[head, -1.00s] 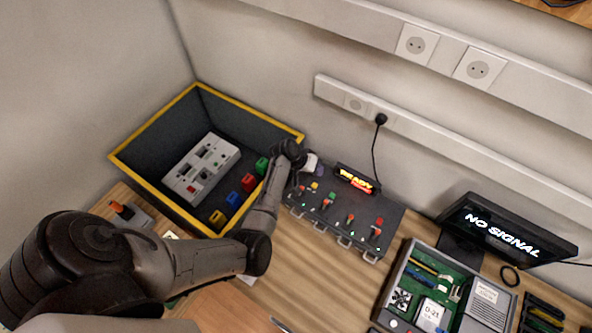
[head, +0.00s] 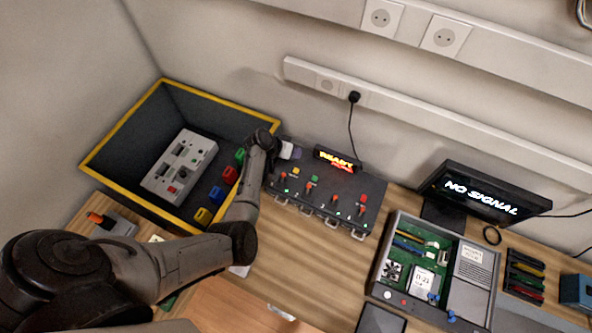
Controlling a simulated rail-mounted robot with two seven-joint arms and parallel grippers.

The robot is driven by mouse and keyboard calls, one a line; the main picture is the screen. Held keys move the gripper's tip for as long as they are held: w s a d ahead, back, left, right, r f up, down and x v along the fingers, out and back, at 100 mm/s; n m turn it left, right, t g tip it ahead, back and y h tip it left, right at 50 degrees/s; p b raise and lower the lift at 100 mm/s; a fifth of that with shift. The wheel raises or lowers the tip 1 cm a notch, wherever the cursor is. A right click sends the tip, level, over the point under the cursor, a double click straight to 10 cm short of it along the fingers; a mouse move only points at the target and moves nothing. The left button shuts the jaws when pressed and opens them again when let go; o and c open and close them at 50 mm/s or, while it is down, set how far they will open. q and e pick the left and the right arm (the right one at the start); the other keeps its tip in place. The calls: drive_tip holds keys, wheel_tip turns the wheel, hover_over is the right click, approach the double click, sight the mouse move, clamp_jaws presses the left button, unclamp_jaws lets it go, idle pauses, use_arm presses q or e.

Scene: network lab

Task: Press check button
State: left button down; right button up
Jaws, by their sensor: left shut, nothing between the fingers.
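A dark test panel (head: 345,184) lies on the bench below the wall. It carries several small coloured buttons or plugs, and metal loops line its front edge. Its display (head: 338,159) shows "READY" in yellow letters with red text below. Which control is the check button cannot be read at this size. My left gripper (head: 295,153) is shut and empty at the panel's back left corner, left of the display. Its arm partly hides the panel's left edge. Whether the fingertips touch the panel cannot be told. My right gripper is not in view.
A yellow-rimmed dark bin (head: 122,134) stands at left, holding a grey socket box (head: 180,166) and coloured blocks. An open computer case (head: 433,262) and a "NO SIGNAL" monitor (head: 483,197) are at right. Bare wood (head: 291,258) lies in front of the panel.

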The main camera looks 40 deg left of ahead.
use_arm(q)
drive_tip(key=b, duration=0.7)
hover_over(295, 169)
wheel_tip(295, 169, down, 8)
drive_tip(key=shift+r, duration=0.1)
drive_tip(key=shift+f+b, duration=0.35)
drive_tip(key=shift+f, duration=0.05)
drive_tip(key=shift+f, duration=0.2)
idle(1.3)
drive_tip(key=shift+f, duration=0.2)
drive_tip(key=shift+f+b, duration=0.4)
drive_tip(key=shift+b, duration=0.15)
idle(0.5)
drive_tip(key=shift+r, duration=0.1)
drive_tip(key=shift+r+p, duration=0.3)
drive_tip(key=shift+p, duration=0.1)
drive_tip(key=shift+r+p, duration=0.45)
drive_tip(key=shift+p, duration=0.05)
